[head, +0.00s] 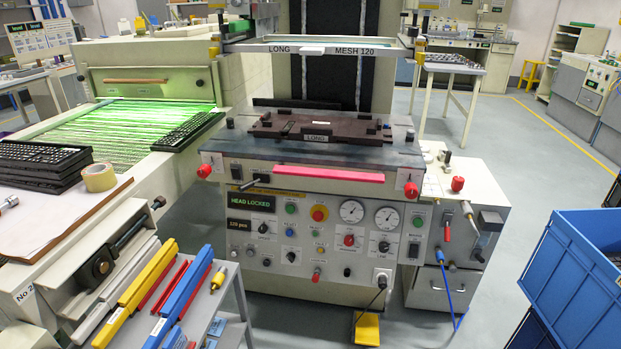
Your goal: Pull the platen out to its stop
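The platen (375,157) is a dark grey slab on top of the printing machine in the middle of the head view. A brown fixture (345,129) labelled LONG lies on it. A pink-red bar (328,174) runs along the machine's front edge below the platen, with red knobs at both ends of that edge. The screen frame (330,48), labelled LONG MESH 120, is above and behind the platen, clear of it. A green display (251,203) on the front panel reads HEAD LOCKED. Neither of my grippers is in view.
A conveyor (80,137) under green light stands left, with black keyboards (40,160) stacked near it. A grey cart (222,305) with coloured squeegees is at front left. Blue crates (575,270) stand at right.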

